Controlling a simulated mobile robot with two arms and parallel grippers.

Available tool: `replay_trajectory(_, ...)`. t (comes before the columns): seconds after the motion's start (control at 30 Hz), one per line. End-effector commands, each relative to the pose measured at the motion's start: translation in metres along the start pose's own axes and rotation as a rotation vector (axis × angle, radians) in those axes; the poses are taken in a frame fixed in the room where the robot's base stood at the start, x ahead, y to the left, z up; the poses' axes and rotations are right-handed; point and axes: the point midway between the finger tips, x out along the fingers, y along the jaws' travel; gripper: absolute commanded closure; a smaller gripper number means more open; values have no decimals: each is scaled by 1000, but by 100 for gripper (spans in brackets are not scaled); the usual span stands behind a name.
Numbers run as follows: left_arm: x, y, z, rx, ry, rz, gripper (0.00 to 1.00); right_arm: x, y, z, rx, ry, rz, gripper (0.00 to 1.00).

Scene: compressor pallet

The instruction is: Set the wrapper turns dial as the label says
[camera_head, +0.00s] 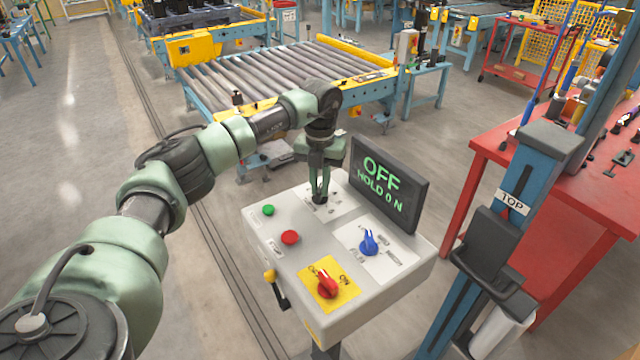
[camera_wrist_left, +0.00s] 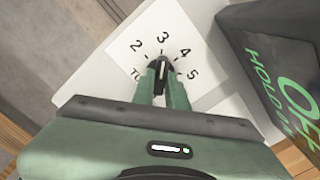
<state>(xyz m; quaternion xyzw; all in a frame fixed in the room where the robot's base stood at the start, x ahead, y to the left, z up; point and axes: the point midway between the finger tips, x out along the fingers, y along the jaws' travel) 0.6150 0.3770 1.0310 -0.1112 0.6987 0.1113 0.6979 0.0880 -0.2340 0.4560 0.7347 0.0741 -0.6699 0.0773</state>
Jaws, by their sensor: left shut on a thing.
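The black turns dial (camera_wrist_left: 161,70) sits on a white plate (camera_wrist_left: 140,28) marked 2, 3, 4, 5, with part of the word at its left hidden. My left gripper (camera_wrist_left: 161,88) is shut on the dial's knob from above. In the head view the left gripper (camera_head: 320,196) points down at the back corner of the control box (camera_head: 265,235). The dial's pointer seems to aim up near 3, but the fingers partly cover it. The screen (camera_head: 388,185) beside it reads OFF and HOLD 0 N. My right gripper is not in view.
The box also carries a green button (camera_head: 268,210), a red button (camera_head: 290,237), a blue knob (camera_head: 369,242) and a red switch (camera_head: 327,286) on yellow. A blue post (camera_head: 510,235) labelled TOP and a red table (camera_head: 560,200) stand at right. A roller conveyor (camera_head: 290,75) lies behind.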

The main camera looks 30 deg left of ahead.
Motion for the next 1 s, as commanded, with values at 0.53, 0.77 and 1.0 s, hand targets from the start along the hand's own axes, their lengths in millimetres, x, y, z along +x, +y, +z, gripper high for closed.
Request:
replay_trajectory(0.53,-3,0,2,-81,-6,-2,100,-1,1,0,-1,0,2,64)
replay_trajectory(0.77,-3,0,2,-79,-6,-2,75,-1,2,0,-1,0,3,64)
replay_trajectory(1.0,-1,0,1,-78,-3,-1,65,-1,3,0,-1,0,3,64)
